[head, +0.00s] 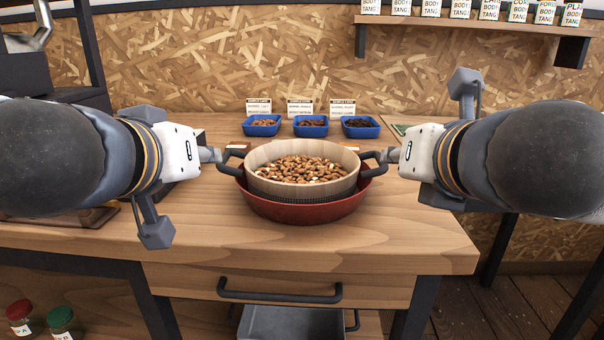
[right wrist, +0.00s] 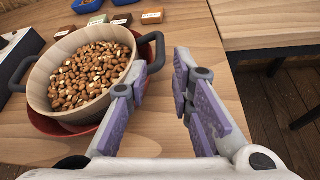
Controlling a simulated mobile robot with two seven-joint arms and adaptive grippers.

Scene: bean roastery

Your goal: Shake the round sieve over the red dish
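The round sieve (head: 300,184) has a pale wooden rim, dark mesh below and a dark handle on each side. It is full of brown beans with pale pieces (head: 303,169) and also shows in the right wrist view (right wrist: 108,100). It sits in or just over the wide red dish (head: 300,211), whose inside is hidden. My left gripper (head: 212,155) is at the left handle (head: 234,155); its finger gap is hidden. My right gripper (head: 392,156) is beside the right handle (head: 375,158). In the right wrist view, its fingers (right wrist: 163,62) are apart, with the handle by the left fingertip.
Three blue trays (head: 310,126) of beans stand behind, each with a white card. A dark tray and wooden board (head: 90,217) lie at the left. The wooden table (head: 300,245) is clear in front; its drawer handle (head: 280,292) is below.

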